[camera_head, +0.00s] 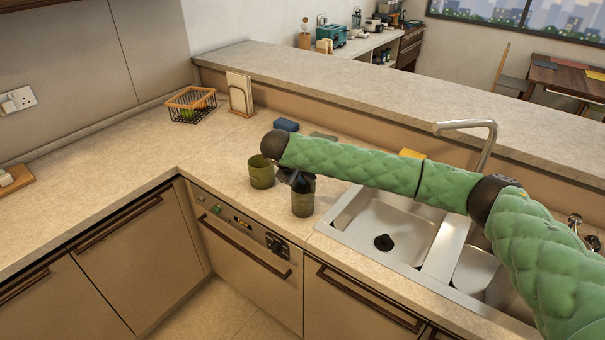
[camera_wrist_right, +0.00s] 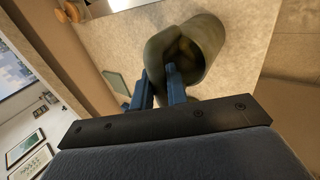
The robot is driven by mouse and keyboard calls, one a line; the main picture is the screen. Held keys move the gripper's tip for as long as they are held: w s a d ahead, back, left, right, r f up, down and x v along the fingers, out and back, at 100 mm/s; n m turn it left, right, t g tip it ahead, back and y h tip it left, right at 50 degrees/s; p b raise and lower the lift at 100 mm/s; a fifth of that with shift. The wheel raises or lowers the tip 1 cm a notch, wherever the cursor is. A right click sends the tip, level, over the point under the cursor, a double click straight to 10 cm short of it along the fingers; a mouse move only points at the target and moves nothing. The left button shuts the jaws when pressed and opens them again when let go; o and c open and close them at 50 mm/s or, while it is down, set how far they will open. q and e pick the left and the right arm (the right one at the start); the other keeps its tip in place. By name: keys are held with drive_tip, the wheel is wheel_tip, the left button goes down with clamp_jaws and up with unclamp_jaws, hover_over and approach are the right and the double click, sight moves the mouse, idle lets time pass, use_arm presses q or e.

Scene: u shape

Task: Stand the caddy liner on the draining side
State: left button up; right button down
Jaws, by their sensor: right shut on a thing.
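A dark olive, open-topped cylinder that looks like the caddy liner (camera_head: 303,203) is upright at the worktop's front, left of the sink. My right gripper (camera_head: 296,181) is shut on its upper part. In the right wrist view, the blue fingers (camera_wrist_right: 164,88) are at the wall of the dark olive cylinder (camera_wrist_right: 190,50), whose open mouth shows. I cannot tell whether its base touches the worktop. A lighter olive-green pot (camera_head: 262,176) stands just left of it, its mouth up. The steel sink (camera_head: 345,220) is to the right. My left gripper is out of view.
A tall tap (camera_head: 485,140) rises behind the sink, near my right arm. A blue block (camera_head: 286,125) and a yellow sponge-like piece (camera_head: 411,153) lie at the back. A wire basket (camera_head: 190,105) and a board rack (camera_head: 240,94) stand back left. The left worktop is mostly clear.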

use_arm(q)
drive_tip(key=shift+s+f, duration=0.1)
use_arm(e)
drive_tip(key=shift+f, duration=0.2)
drive_tip(key=c, duration=1.4)
unclamp_jaws()
drive_tip(key=shift+d, duration=0.1)
drive_tip(key=shift+s+r, duration=0.1)
drive_tip(key=shift+r, duration=0.1)
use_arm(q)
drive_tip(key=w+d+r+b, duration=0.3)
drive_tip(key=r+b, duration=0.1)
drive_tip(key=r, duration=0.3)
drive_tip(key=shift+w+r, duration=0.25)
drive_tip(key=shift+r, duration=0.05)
use_arm(e)
drive_tip(key=shift+v, duration=5.9)
